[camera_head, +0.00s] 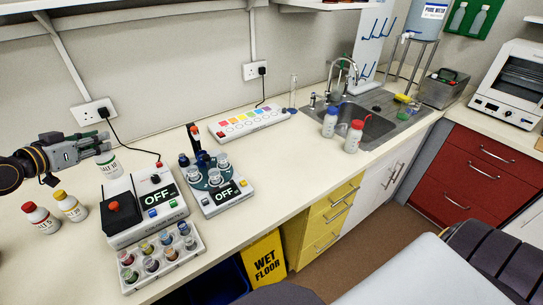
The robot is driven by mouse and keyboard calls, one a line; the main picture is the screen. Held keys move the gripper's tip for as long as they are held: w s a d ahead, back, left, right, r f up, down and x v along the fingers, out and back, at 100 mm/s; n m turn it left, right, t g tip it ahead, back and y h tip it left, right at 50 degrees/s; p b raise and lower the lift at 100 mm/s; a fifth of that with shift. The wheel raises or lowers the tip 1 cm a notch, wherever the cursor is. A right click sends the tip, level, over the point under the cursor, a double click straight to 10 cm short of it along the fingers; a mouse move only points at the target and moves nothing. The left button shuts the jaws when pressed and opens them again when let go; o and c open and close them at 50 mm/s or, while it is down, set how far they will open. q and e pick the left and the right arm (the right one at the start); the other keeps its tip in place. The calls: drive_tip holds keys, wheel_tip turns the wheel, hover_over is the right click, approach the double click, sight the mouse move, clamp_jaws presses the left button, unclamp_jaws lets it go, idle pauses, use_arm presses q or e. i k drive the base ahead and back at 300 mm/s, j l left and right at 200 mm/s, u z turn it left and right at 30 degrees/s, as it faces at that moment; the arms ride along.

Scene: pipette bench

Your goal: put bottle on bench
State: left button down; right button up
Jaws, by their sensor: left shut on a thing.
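My left gripper (104,150) reaches in from the left, shut on a white bottle (110,168) with a green label. The fingers cover the top of the bottle, and it hangs upright or nearly so at the back left of the bench (290,152). I cannot tell whether its base touches the bench top. A red-capped bottle (41,218) and a yellow-capped bottle (70,206) stand on the bench in front of it. My right gripper is not in view.
A box with a red button and an OFF display (150,202) stands right of the held bottle. A round-topped OFF device (222,187) and a rack of vials (160,256) are near it. Two bottles (354,136) stand by the sink (375,125). The bench middle is clear.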

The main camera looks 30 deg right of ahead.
sight(279, 162)
drive_tip(key=l+z, duration=0.3)
drive_tip(key=l, duration=2.25)
drive_tip(key=k, duration=0.1)
